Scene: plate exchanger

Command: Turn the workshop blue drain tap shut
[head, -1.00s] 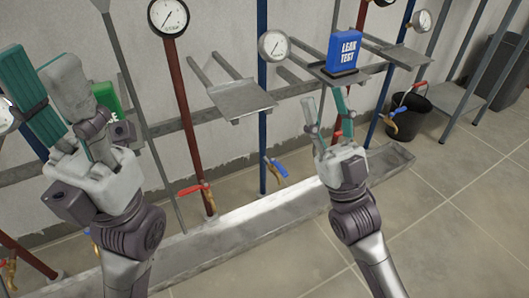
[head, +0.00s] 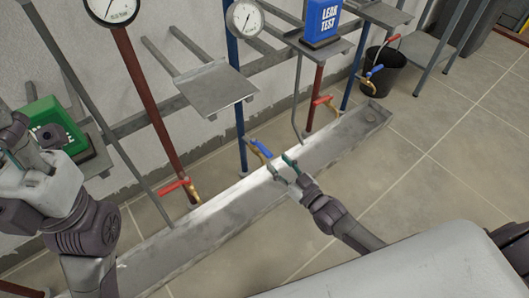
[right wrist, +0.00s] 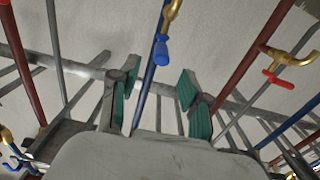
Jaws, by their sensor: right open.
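A blue-handled tap (head: 260,148) with a brass body sits at the foot of the middle blue pipe (head: 234,80), above the metal trough. My right gripper (head: 282,166) is open and empty, low over the trough, just right of this tap. In the right wrist view the blue handle (right wrist: 162,50) shows ahead of the gap between the open green-padded fingers (right wrist: 158,84), apart from them. Another blue-handled tap (head: 373,71) is on the right blue pipe. No label tells which is the workshop one.
Red-handled taps (head: 178,187) hang on the red pipes on both sides. A grey shelf (head: 205,92), gauges (head: 244,18) and a blue leak test box (head: 322,20) are above. The trough (head: 190,236) runs below. A black bucket (head: 382,75) stands at right.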

